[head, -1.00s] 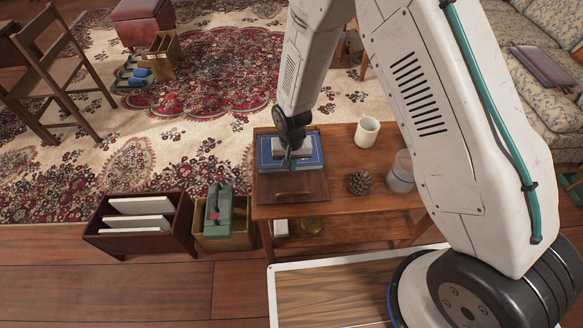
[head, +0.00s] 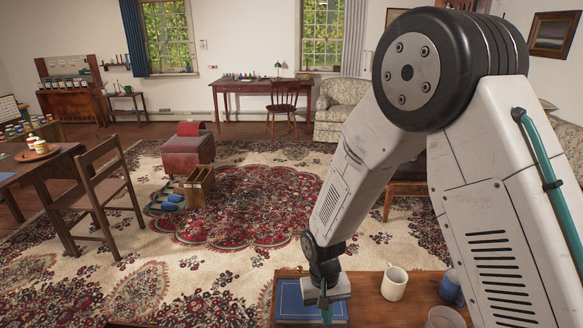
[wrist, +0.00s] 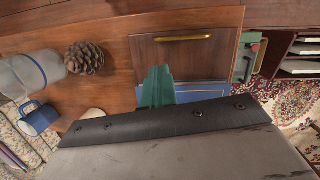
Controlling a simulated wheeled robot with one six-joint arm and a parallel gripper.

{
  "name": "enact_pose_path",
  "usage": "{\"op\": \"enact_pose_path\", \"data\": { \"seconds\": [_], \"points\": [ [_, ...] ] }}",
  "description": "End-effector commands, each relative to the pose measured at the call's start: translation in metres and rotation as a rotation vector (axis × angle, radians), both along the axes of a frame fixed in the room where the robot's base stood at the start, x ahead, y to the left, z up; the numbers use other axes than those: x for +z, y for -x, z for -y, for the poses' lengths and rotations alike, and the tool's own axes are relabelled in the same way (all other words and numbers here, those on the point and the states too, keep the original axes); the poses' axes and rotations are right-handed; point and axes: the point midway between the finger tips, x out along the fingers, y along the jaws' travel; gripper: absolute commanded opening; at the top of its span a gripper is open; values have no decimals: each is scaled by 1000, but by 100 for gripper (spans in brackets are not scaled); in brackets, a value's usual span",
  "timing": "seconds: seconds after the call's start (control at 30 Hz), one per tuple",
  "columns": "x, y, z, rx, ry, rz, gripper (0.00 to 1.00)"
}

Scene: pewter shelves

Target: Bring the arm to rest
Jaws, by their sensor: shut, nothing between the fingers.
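My gripper (head: 325,305) hangs at the lower middle of the head view, above a blue book (head: 290,302) on the wooden side table (head: 375,312). Its green fingers (wrist: 158,86) are together and empty in the wrist view, over the edge of the blue book (wrist: 205,93) and a wooden panel with a brass handle (wrist: 183,38). I cannot tell whether the fingertips touch anything. My arm is bent, with its elbow high on the right of the head view.
A cream mug (head: 394,284), a blue mug (head: 451,287) and a clear container (head: 445,318) stand right of my gripper. A pinecone (wrist: 84,58) shows in the wrist view. A chair (head: 100,195) stands left; the patterned rug (head: 250,210) has open room.

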Motion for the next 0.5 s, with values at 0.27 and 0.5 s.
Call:
{"op": "enact_pose_path", "data": {
  "seconds": [0.27,0.5],
  "points": [
    [101,37,44,56,-4,-66,0],
    [188,81,89,67,-29,-62,0]
  ]
}}
